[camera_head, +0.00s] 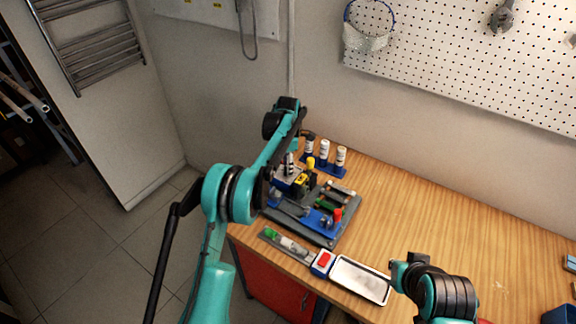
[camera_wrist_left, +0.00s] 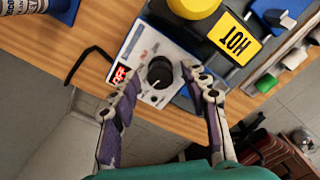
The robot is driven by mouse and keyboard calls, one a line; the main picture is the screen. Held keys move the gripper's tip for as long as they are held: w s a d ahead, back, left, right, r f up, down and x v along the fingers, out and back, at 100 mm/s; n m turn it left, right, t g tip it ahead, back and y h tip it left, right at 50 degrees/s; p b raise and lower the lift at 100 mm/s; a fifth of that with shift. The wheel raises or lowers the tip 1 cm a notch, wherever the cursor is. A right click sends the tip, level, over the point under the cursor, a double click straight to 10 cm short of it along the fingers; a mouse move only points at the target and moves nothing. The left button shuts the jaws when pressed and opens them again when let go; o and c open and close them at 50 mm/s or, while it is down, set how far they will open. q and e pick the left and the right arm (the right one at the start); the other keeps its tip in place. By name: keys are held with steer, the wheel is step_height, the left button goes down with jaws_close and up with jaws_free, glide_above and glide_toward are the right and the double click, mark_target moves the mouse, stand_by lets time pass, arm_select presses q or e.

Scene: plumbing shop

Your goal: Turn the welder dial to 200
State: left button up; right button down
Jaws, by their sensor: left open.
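The welder (camera_head: 287,181) stands at the back left of the workbench, partly hidden by my left arm in the head view. In the left wrist view its white control panel (camera_wrist_left: 143,50) shows a round black dial (camera_wrist_left: 160,72) and a small lit red display (camera_wrist_left: 122,74), whose reading I cannot make out for sure. My left gripper (camera_wrist_left: 163,76) is open, with one fingertip on each side of the dial. Whether the fingertips touch the dial is not clear. My right arm shows at the lower right of the head view, but its gripper fingers do not show.
A yellow HOT sign (camera_wrist_left: 235,38) stands close beside the panel. A grey tray of tools (camera_head: 318,233), several bottles (camera_head: 324,149) and a white-bottomed tray (camera_head: 360,279) are on the bench. The bench's right side (camera_head: 440,215) is largely clear.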

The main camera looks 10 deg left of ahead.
arm_select(q)
step_height(320, 180, up, 12)
stand_by(0.5)
stand_by(0.3)
steer(key=s+a+r+m+t+b, duration=0.1)
steer(key=s+r+m+t+b, duration=0.15)
steer(key=s+m, duration=0.5)
steer(key=s+a+r+m+t+b, duration=0.1)
steer(key=s+r+m+b, duration=0.25)
steer(key=s, duration=0.65)
steer(key=s+f+m+t+b, duration=0.1)
steer(key=s+f+m+t, duration=0.1)
steer(key=s+f+m, duration=0.4)
steer(key=s+f+m+t+b, duration=0.1)
steer(key=s+f+m, duration=0.4)
steer(key=s, duration=1)
step_height(320, 180, down, 4)
steer(key=shift+s+a+r+m+t+b, duration=0.1)
steer(key=shift+s+a+m+t+b, duration=0.3)
steer(key=shift+b, duration=0.2)
